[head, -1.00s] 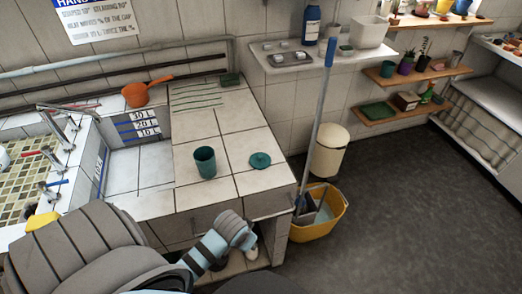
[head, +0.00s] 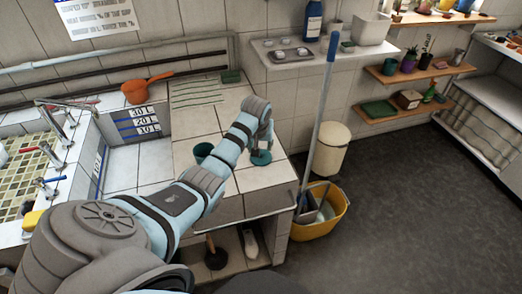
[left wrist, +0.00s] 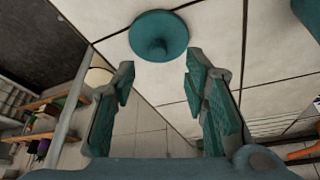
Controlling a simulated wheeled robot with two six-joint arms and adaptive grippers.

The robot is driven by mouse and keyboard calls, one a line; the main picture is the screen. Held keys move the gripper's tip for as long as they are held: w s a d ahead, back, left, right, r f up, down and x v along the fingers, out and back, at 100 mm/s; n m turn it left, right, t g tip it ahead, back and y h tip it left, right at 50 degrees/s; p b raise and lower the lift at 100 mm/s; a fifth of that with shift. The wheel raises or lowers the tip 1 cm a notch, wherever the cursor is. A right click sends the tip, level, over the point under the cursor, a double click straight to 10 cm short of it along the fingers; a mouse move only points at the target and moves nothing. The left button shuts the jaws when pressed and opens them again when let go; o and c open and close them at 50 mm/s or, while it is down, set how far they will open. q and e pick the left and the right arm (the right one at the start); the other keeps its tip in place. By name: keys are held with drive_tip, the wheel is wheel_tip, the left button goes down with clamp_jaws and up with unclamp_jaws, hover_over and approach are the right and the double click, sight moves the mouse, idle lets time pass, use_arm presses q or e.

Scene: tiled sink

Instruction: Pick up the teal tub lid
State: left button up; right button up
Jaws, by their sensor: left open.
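The teal tub lid (head: 261,158) lies flat on the white tiled counter (head: 262,178), partly hidden by my left gripper in the head view. In the left wrist view the round lid (left wrist: 158,36) shows whole, with a knob at its middle. My left gripper (left wrist: 160,85) is open and empty, its two fingers apart, with the lid beyond the fingertips. In the head view the gripper (head: 258,143) is just above the lid. The teal tub (head: 203,151) stands left of the lid, partly behind my left arm. My right gripper is not in view.
An orange dipper (head: 136,92) lies at the back left by the sink. A blue mop handle (head: 322,120) stands in a yellow bucket (head: 332,222) right of the counter. A green sponge (head: 231,76) sits at the counter's back edge.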

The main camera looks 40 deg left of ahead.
use_arm(q)
drive_tip(key=b+x, duration=0.2)
drive_tip(key=x, duration=0.3)
drive_tip(key=shift+w+f, duration=0.1)
drive_tip(key=shift+f, duration=0.15)
drive_tip(key=shift+r, duration=0.1)
clamp_jaws()
